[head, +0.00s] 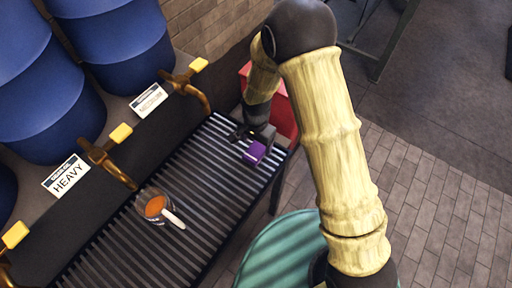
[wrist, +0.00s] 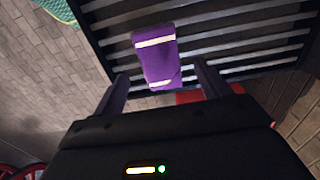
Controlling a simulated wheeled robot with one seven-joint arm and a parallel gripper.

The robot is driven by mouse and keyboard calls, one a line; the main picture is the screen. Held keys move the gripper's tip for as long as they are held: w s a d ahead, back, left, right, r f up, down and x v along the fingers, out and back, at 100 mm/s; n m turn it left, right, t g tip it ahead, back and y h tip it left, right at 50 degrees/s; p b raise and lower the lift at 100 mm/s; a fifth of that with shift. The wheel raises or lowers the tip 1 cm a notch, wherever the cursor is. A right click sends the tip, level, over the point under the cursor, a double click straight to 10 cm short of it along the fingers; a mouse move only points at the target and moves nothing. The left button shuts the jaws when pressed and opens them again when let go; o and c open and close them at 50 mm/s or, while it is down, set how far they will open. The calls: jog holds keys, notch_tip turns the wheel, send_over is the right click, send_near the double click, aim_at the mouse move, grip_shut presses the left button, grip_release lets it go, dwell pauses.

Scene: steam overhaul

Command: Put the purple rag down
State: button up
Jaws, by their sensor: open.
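The purple rag (head: 255,152) lies on the slatted dark rack (head: 222,208) near its far right end. In the wrist view the rag (wrist: 158,62) shows as a purple strip with two pale bands, resting on the slats. My gripper (head: 250,138) is just over the rag's far side. In the wrist view my gripper (wrist: 158,82) has its two fingers spread apart, with the rag between and beyond them. The fingers do not appear to touch the rag.
A glass with orange liquid (head: 155,206) and a white-handled tool (head: 173,218) are on the rack. Brass taps (head: 105,160) and blue barrels (head: 120,45) line the left. A red container (head: 283,112) stands behind the rack's end. A teal round surface (head: 285,255) is at lower centre.

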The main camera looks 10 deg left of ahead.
aim_at(256, 150)
notch_tip(256, 150, up, 7)
jog(key=shift+r, duration=0.15)
dwell(0.8)
jog(key=s+d+r+n+t, duration=0.1)
jog(key=s+d+r, duration=0.1)
jog(key=d, duration=0.6)
jog(key=s+d+r+n, duration=0.2)
jog(key=d+r, duration=0.3)
jog(key=d, duration=0.4)
jog(key=s+d+r+n+t, duration=0.1)
jog(key=s+d+r, duration=0.2)
jog(key=d, duration=0.5)
jog(key=shift+d+r+n+t, duration=0.3)
jog(key=shift+r, duration=0.25)
